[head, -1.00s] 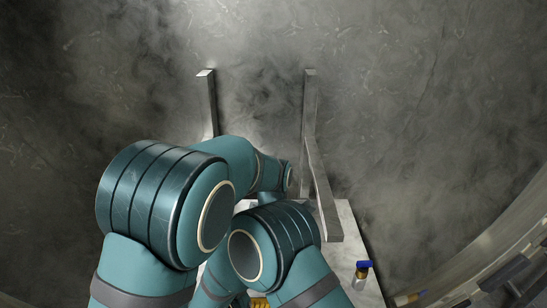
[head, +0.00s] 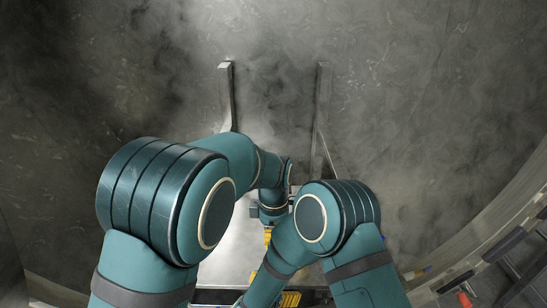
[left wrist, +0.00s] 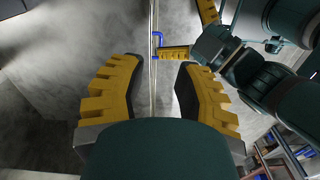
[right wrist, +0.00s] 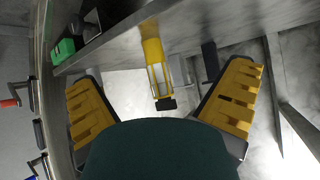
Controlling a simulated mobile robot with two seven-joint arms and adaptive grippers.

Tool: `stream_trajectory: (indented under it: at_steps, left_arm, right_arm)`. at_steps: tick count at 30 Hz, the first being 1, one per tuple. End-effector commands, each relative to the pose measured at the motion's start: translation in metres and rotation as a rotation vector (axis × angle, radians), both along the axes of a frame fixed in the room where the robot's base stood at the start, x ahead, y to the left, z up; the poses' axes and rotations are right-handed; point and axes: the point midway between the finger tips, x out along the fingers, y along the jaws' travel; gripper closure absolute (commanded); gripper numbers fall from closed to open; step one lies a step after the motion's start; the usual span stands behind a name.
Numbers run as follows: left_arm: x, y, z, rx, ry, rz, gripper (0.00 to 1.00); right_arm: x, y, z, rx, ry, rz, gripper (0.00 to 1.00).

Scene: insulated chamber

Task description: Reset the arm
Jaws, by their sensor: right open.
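My left arm reaches from the left to the middle of the head view. The yellow fingers of my left gripper (head: 267,236) hang there over the grey surface. In the left wrist view my left gripper (left wrist: 157,68) is open, with nothing between its fingers. My right arm bends up at the right and its forearm slopes down to the left. In the right wrist view my right gripper (right wrist: 165,80) is open. A yellow item with a black end (right wrist: 155,60) shows beyond its fingers, apparently not held.
Two upright metal bars, left (head: 227,95) and right (head: 321,105), stand behind the grey surface (head: 228,255). A green box (right wrist: 66,47) shows in the right wrist view. A curved rim (head: 475,245) runs along the right. My two arms are close together.

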Motion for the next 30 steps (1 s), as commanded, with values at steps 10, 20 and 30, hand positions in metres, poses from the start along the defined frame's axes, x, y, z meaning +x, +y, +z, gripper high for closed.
stream_trajectory:
  at_steps: [10, 20, 30]
  left_arm:
    - [0.0, 0.0, 0.0, 0.0, 0.0, 0.001, 0.68]
    - [0.0, 0.001, 0.001, 0.0, 0.0, 0.001, 0.68]
    - [-0.029, 0.053, -0.109, -0.08, 0.003, -0.333, 0.68]
  right_arm:
    - [-0.077, -0.063, -0.054, 0.306, 0.397, 0.304, 0.0]
    - [-0.18, -0.094, -0.059, 0.47, 0.698, 0.485, 0.0]
    - [-0.184, -0.093, -0.059, 0.475, 0.711, 0.502, 0.0]
